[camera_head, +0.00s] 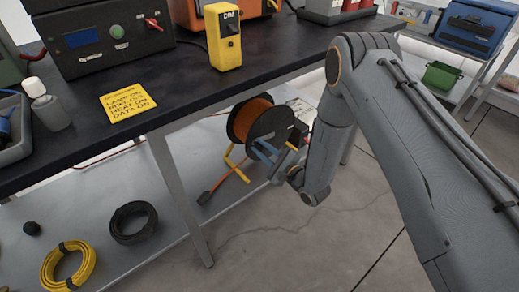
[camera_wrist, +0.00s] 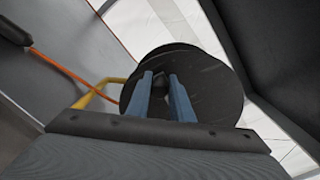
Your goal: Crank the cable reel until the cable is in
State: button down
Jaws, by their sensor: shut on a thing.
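The cable reel (camera_head: 240,121) stands on the lower shelf under the table, with orange cable wound on it, a black side disc and a yellow frame. In the wrist view its black disc (camera_wrist: 215,85) fills the middle. My gripper (camera_head: 266,150) is at the disc's near face. In the wrist view its two blue fingers (camera_wrist: 163,85) are shut on a dark crank handle (camera_wrist: 159,79), which is mostly hidden between them. The orange cable (camera_wrist: 62,68) runs from the reel to a dark plug end (camera_wrist: 14,34); the plug end also lies on the shelf in the head view (camera_head: 204,198).
The dark tabletop (camera_head: 165,110) overhangs the reel, and a table leg (camera_head: 183,195) stands left of it. A black cable coil (camera_head: 133,222) and a yellow cable coil (camera_head: 68,267) lie on the lower shelf. The floor (camera_head: 300,240) in front is clear.

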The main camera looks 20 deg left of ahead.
jog(key=shift+w+d+r, duration=0.1)
jog(key=shift+w+d, duration=0.15)
jog(key=shift+w, duration=0.2)
jog(key=c, duration=1.6)
grip_release()
jog(key=shift+w+d, duration=0.1)
jog(key=shift+s+a, duration=0.2)
jog(key=shift+s, duration=0.15)
jog(key=shift+p+v, duration=0.4)
jog(key=shift+v, duration=3.45)
